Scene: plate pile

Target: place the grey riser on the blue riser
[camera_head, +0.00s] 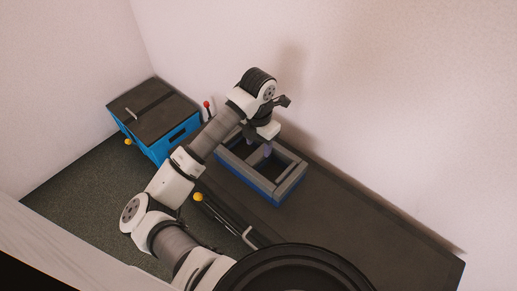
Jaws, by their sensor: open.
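The grey riser (291,181) is an open rectangular frame at the centre of the head view. It sits on top of the blue riser (262,193), whose blue side shows below it along the near edges. The two look roughly aligned; the far side is partly hidden by my arm. My gripper (267,150) is open and points down at the upper part of the grey riser. Whether its fingers touch the frame cannot be told from this view.
A blue crate with a dark top (155,113) stands at the left. A dark rod with a yellow knob (198,197) lies nearer, and a red-knobbed lever (207,105) stands by the wall. The dark surface right of the risers (370,225) is clear. Walls close in behind.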

